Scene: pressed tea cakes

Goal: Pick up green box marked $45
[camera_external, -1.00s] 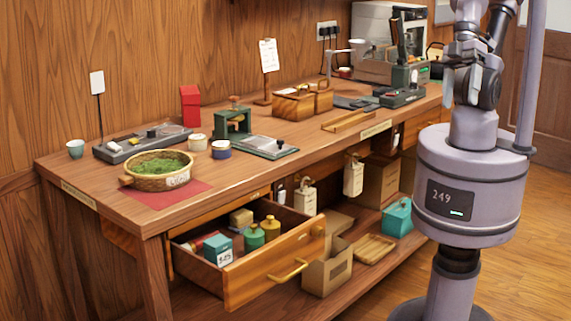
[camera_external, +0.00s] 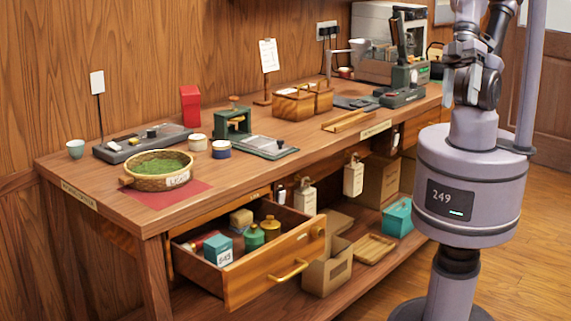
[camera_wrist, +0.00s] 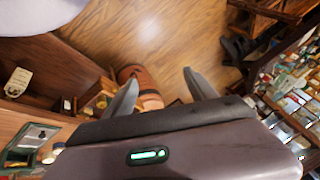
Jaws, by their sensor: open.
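A small teal-green box (camera_external: 218,250) with a white label stands in the open drawer at the front left of the workbench. The label appears to read $45. In the external view my arm is folded at the right, well away from the drawer. The box cannot be made out in the wrist view.
The open drawer (camera_external: 272,278) juts out from the bench. It also holds a tan block (camera_external: 241,217) and a red item. A cardboard box (camera_external: 327,272), a wooden tray (camera_external: 374,249) and a teal container (camera_external: 398,217) rest on the lower shelf. Floor at right is clear.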

